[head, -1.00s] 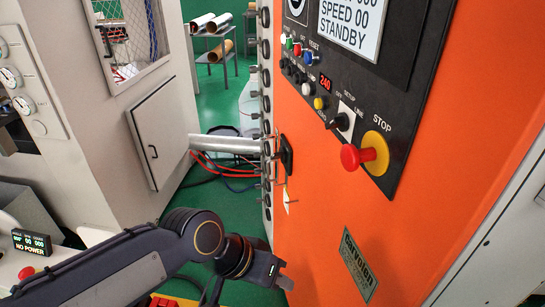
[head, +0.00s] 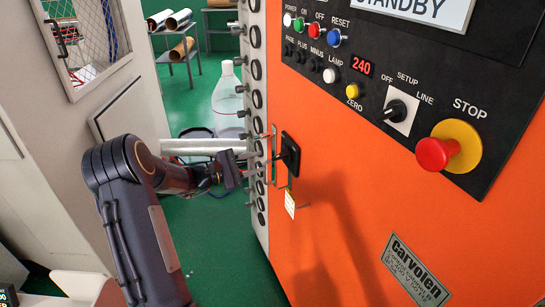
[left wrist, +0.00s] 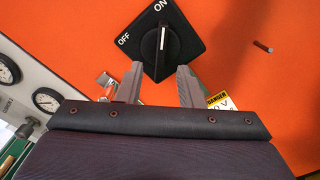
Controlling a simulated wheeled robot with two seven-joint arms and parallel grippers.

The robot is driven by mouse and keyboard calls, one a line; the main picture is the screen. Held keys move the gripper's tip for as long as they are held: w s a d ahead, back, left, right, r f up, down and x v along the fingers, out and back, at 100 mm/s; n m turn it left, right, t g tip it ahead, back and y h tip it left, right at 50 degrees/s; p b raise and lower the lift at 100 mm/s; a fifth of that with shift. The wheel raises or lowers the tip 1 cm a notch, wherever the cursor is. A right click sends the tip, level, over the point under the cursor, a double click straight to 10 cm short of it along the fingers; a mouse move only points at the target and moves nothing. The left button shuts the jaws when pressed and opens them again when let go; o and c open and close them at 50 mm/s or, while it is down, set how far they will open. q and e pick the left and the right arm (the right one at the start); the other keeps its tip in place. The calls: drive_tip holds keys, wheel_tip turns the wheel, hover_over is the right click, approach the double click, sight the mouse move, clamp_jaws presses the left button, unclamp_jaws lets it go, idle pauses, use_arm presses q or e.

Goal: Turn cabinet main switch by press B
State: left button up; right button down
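The main switch (head: 289,154) is a black diamond plate with a raised handle, on the left part of the orange cabinet's front. In the left wrist view the switch (left wrist: 180,45) shows the words OFF at left and ON at top. The white line on its handle stands upright in the picture, lined up with ON. My left gripper (head: 240,165) is just left of the switch in the head view. In the left wrist view the gripper (left wrist: 158,70) is open and empty, its two fingertips apart at the plate's lower edges. Contact cannot be told. My right gripper is not in view.
A red stop button (head: 437,154) and a control panel are at the upper right. A grey cabinet (head: 110,100) stands at left. Green floor is clear below.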

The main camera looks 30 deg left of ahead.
sight(276, 157)
use_arm(q)
drive_tip(key=p+x, duration=0.1)
drive_tip(key=x, duration=0.6)
drive_tip(key=shift+w+d+p, duration=0.2)
drive_tip(key=shift+d+p, duration=0.1)
drive_tip(key=shift+p, duration=0.1)
clamp_jaws()
